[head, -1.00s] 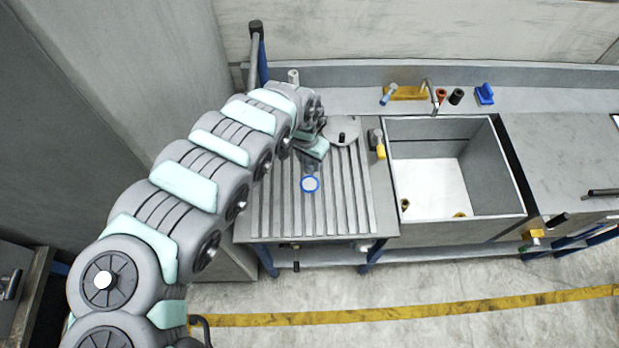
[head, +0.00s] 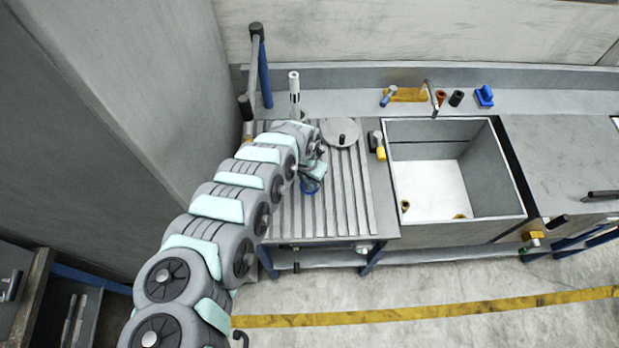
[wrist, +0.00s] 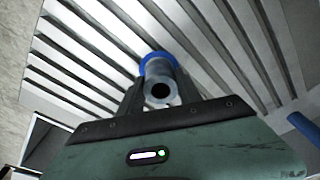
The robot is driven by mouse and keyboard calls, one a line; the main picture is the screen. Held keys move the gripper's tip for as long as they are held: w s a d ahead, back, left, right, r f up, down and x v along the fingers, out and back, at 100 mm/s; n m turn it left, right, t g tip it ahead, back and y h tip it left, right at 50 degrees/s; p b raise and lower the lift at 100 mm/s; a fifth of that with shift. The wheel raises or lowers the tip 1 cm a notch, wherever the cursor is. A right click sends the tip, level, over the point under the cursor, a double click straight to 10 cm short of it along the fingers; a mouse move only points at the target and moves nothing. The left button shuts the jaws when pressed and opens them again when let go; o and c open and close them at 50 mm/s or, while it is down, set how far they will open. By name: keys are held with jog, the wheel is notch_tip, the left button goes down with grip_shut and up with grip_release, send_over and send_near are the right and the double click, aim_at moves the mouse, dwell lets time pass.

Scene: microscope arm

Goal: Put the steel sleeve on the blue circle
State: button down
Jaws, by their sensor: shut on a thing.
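The steel sleeve (wrist: 160,90) is a short grey metal tube with a dark bore, seen nearly end-on in the wrist view. My gripper (wrist: 158,97) is shut on it, with one finger on each side. The blue circle (wrist: 158,58) shows as a blue arc just behind the sleeve, which covers much of it. In the head view the blue circle (head: 311,187) lies on the ribbed drainboard, partly hidden by my gripper (head: 312,178). I cannot tell whether the sleeve touches the surface.
The ribbed drainboard (head: 355,205) holds a round grey lid (head: 340,132) with a black knob behind my gripper. A yellow-and-grey item (head: 377,146) stands by the sink (head: 440,185). A white-topped post (head: 294,88) stands behind my arm. The board's right front is clear.

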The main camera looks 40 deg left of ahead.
aim_at(307, 180)
jog(key=shift+f, duration=0.2)
jog(key=c, duration=0.8)
grip_release()
jog(key=shift+r, duration=0.1)
jog(key=r, duration=0.7)
jog(key=s+r, duration=0.1)
jog(key=r, duration=0.2)
jog(key=shift+s+r, duration=0.1)
jog(key=shift+r, duration=0.15)
jog(key=shift+d+r, duration=0.15)
jog(key=shift+r, duration=0.7)
